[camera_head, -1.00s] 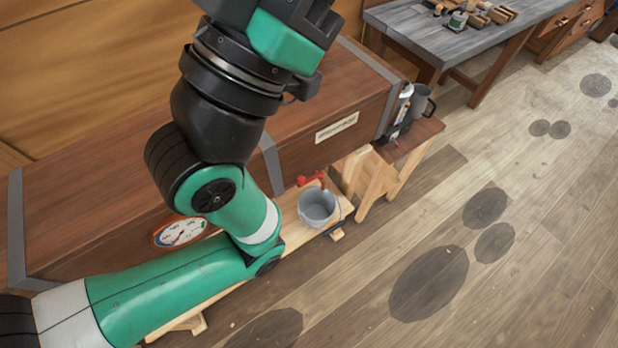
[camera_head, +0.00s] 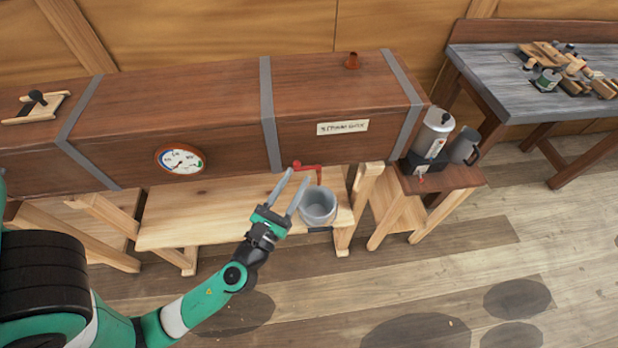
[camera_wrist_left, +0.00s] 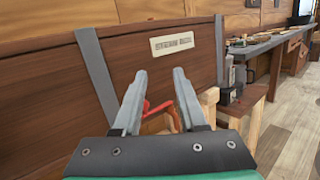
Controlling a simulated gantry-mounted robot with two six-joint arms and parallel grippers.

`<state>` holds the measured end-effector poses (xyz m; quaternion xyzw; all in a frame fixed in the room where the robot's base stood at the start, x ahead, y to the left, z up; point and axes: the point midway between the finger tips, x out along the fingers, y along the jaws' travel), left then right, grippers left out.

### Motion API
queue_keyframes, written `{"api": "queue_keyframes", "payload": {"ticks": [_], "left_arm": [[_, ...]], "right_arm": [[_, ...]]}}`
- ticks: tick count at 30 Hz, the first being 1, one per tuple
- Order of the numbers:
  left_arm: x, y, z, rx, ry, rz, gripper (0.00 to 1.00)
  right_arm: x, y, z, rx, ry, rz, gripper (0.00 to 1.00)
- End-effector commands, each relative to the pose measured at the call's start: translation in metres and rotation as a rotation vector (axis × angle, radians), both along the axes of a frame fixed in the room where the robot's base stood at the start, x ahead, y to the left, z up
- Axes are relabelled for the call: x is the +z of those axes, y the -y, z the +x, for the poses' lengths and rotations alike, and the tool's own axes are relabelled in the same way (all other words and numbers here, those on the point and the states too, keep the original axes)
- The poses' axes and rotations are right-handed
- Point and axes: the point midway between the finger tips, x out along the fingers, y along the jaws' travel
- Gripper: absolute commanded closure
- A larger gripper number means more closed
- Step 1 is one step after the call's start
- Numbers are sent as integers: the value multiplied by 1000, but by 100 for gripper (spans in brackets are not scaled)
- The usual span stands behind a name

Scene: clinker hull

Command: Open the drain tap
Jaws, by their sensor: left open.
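The red drain tap (camera_head: 312,167) sticks out low on the front of the long wooden steam box (camera_head: 225,155), above a grey bucket (camera_head: 319,207). My left gripper (camera_head: 298,174) is open and empty, its two fingers pointing at the tap. In the head view the fingertips overlap the tap's left end; I cannot tell if they touch it. In the left wrist view the tap (camera_wrist_left: 158,107) shows between and beyond the open fingers (camera_wrist_left: 160,74), with its red handle reaching down to the right. The fingers hide part of it. My right gripper is not in view.
The bucket stands on a low wooden bench (camera_head: 205,215) under the box. A round gauge (camera_head: 180,160) is on the box front. A small stool (camera_head: 445,180) at the right holds a kettle-like can (camera_head: 432,133) and a grey jug (camera_head: 465,147). The floor in front is clear.

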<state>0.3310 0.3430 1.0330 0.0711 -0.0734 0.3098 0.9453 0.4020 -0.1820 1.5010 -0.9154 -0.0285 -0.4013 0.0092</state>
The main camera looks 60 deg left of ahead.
Motion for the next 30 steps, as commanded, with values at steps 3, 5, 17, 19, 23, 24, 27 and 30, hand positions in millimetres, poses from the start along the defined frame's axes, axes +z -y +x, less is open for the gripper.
{"api": "queue_keyframes", "payload": {"ticks": [3, 5, 17, 19, 23, 24, 27, 30], "left_arm": [[-55, -3, -44, 28, -158, -18, 59], [-67, -4, -56, 36, -192, -24, 59], [-70, -22, -44, 54, -206, -32, 59], [-69, -32, -31, 52, -205, -32, 59], [-69, -50, -7, 50, -205, -32, 59], [-69, -56, 0, 51, -206, -32, 59], [-71, -66, 14, 49, -206, -32, 59], [-71, -73, 24, 47, -207, -31, 59]], "right_arm": [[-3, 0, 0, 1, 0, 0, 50], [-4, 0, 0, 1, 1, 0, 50], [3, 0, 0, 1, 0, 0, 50], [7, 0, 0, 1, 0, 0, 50], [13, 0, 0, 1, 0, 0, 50], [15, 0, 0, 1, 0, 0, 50], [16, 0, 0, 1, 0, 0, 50], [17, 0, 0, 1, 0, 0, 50]]}}
